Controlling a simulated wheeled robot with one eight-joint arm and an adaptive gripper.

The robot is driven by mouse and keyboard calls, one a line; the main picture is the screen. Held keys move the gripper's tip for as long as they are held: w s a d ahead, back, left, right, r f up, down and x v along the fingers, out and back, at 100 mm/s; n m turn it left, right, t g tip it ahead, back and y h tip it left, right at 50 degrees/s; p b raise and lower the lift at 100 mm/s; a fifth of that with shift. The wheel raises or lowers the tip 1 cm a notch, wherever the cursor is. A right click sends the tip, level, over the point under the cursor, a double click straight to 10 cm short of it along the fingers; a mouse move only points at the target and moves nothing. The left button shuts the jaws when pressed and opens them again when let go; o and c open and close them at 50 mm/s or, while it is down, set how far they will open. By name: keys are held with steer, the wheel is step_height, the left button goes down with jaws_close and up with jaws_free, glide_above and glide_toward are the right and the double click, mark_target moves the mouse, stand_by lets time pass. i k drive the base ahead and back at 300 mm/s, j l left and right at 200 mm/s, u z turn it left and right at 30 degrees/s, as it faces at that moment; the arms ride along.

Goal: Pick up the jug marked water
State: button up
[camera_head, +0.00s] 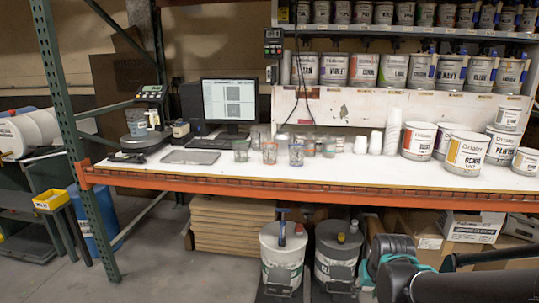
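Several small clear jugs or beakers stand on the white worktop in the middle: a greenish one (241,151), an orange-tinted one (270,153) and a blue-tinted one (296,155). Another small clear container (137,122) stands on the scale at the left. No marking on any of them is legible at this size, so I cannot tell which is marked water. Dark links of my arm show at the bottom right, below and in front of the worktop. My gripper's fingers are not visible.
The worktop (340,176) has an orange front beam (300,194). A monitor (231,101) and keyboard stand behind. Large paint cans (466,152) crowd the right side, with white cup stacks (391,131) beside them. A green rack post (70,130) rises at left. Buckets (283,255) stand underneath.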

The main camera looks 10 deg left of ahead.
mark_target(136, 118)
steer(key=u, duration=1.4)
steer(key=i+j+z, duration=0.1)
steer(key=i+j, duration=0.45)
steer(key=i, duration=0.2)
steer(key=i+j, duration=0.65)
steer(key=i+l+z, duration=0.05)
steer(key=i, duration=0.05)
